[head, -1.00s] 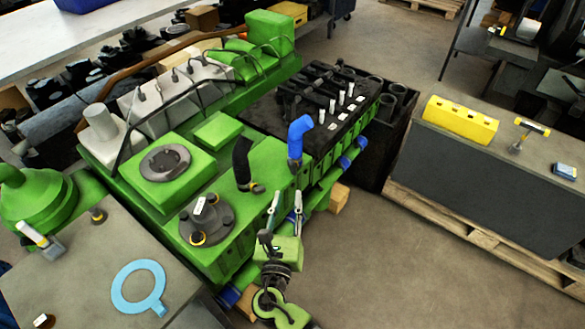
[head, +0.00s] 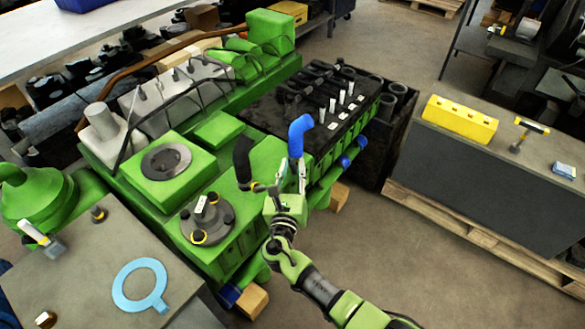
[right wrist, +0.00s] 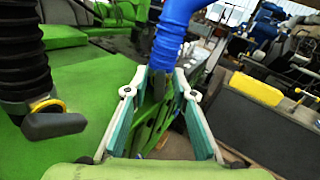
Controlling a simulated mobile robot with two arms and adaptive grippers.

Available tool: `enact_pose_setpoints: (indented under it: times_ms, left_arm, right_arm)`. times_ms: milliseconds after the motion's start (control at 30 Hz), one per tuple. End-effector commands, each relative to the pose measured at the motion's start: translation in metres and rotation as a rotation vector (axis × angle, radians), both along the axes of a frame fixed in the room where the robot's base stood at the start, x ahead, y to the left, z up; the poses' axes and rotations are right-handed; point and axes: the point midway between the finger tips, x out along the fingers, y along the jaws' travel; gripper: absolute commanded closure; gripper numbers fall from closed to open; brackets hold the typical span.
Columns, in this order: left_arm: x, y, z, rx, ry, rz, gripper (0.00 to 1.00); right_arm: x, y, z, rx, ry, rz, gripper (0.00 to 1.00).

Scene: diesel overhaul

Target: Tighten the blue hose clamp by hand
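The blue hose (head: 299,130) stands on the green engine (head: 265,160), bent at its top. It also shows at the top of the right wrist view (right wrist: 172,35). My right gripper (head: 291,163) is at its lower end. In the right wrist view, the fingers (right wrist: 163,80) are apart, with the hose's lower end just beyond and between the tips. I cannot tell whether they touch it. The blue hose's clamp is not clearly visible; a dark patch shows below the hose. My left gripper is not in view.
A black hose (head: 243,160) with a yellow-marked clamp and dark handle (right wrist: 50,118) stands left of my right gripper. A flange with bolts (head: 208,218) is nearer. A grey bench (head: 480,165) holds a yellow block (head: 460,119).

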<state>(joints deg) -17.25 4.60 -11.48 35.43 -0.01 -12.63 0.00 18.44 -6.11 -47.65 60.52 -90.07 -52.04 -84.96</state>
Motion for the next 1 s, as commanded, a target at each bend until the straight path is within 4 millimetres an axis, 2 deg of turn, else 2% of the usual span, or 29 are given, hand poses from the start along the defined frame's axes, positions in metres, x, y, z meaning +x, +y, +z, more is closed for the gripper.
enact_pose_setpoints:
  times_ms: [33, 67, 100, 233, 333, 500, 633, 767, 1000]
  left_arm:
    - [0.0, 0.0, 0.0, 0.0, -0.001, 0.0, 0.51]
    - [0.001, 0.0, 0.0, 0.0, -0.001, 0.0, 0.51]
    - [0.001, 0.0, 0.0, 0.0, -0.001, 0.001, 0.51]
    - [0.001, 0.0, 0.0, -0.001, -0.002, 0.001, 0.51]
    - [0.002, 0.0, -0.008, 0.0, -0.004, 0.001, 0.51]
    - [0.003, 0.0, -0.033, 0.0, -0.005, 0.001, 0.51]
    - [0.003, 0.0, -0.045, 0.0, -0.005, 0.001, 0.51]
    - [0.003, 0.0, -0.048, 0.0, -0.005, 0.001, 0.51]
    - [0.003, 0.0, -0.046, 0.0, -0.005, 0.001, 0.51]
  right_arm:
    - [0.0, 0.0, 0.0, 0.0, 0.0, 0.0, 0.91]
    - [0.0, 0.0, 0.0, 0.0, 0.0, 0.0, 0.99]
    - [0.0, 0.0, 0.0, 0.0, 0.0, 0.0, 1.0]
    - [0.0, 0.0, -0.001, 0.002, 0.0, 0.0, 1.0]
    - [-0.001, -0.001, -0.004, 0.054, -0.006, 0.0, 1.0]
    - [-0.001, -0.003, -0.008, 0.28, -0.029, 0.0, 1.0]
    - [-0.001, -0.005, -0.006, 0.425, -0.044, -0.001, 1.0]
    - [-0.001, -0.005, -0.003, 0.49, -0.049, 0.0, 1.0]
    - [-0.002, -0.005, -0.002, 0.495, -0.048, -0.001, 1.0]
